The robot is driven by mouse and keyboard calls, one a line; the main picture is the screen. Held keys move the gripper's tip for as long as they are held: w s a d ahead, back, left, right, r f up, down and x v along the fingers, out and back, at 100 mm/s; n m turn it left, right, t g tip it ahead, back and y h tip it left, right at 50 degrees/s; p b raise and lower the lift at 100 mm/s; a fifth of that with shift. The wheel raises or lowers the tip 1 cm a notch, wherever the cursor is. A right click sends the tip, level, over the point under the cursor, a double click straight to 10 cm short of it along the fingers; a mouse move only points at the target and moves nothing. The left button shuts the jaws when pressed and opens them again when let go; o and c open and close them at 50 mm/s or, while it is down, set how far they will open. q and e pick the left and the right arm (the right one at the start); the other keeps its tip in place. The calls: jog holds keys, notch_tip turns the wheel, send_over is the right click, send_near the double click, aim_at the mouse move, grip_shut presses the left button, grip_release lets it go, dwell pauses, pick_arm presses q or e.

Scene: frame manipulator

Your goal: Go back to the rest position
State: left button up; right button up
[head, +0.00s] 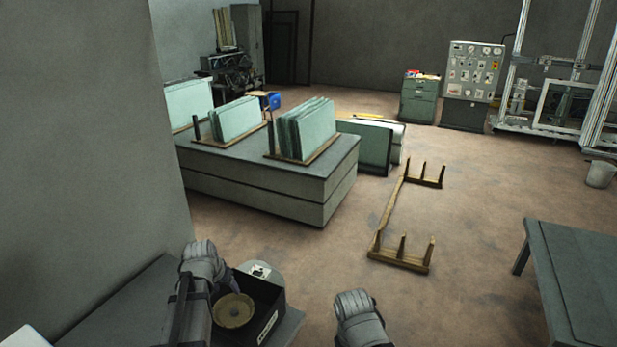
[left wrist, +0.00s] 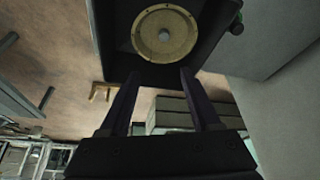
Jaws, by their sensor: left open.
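My left gripper (left wrist: 159,78) is open, with its two dark fingers apart and nothing visible between them in the left wrist view. Beyond its fingertips is a black open box (left wrist: 105,30) with a round brass-coloured disc (left wrist: 165,33) in it. In the head view the same box (head: 268,300) and disc (head: 233,310) show at the bottom left, beside my left arm. That arm hides part of the box. A grey part of my right arm shows at the bottom centre, but its gripper is out of sight.
A grey bench (head: 120,310) lies under the box, beside a grey wall (head: 90,150). A low cabinet (head: 255,185) bears racks of glass panes (head: 305,125). A wooden rack (head: 400,262) lies on the floor. A dark table (head: 585,265) stands right. Floor (head: 470,255) before it is open.

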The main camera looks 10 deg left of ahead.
pick_arm(q)
jog(key=s+d+f+m+g+b, duration=0.1)
jog(key=s+d+f+b, duration=0.3)
jog(key=s+d, duration=0.5)
jog(key=s+d+f+m+g+y+b, duration=0.1)
jog(key=s+d+f, duration=0.4)
jog(key=s+d, duration=0.5)
jog(key=d+m+g+b, duration=0.1)
jog(key=d+g+b, duration=0.1)
jog(key=d, duration=0.4)
jog(key=shift+s+f+m+g+b, duration=0.2)
jog(key=shift+f+m+g+b, duration=0.1)
jog(key=shift+b, duration=0.05)
jog(key=shift+d, duration=0.1)
